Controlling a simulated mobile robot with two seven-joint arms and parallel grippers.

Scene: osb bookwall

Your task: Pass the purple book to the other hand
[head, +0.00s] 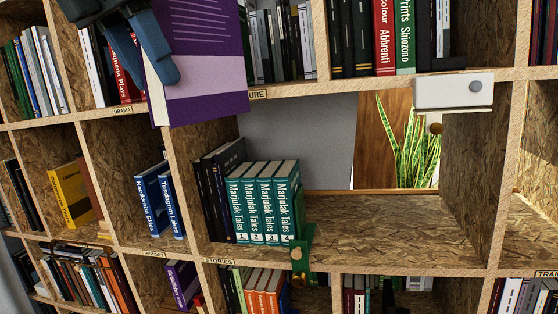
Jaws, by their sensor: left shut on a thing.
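The purple book (204,65) is at the top left of the head view, held upright in front of the shelves, with its cover facing me and its top cut off by the picture edge. Part of the far finger is hidden. My right gripper does not show in this view.
A wood-board bookwall fills the view. Teal books (262,205) stand in the middle compartment beside a green bracket (301,256). To their right the shelf board (400,222) is bare. A plant (405,140) shows behind, below a white box (454,90).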

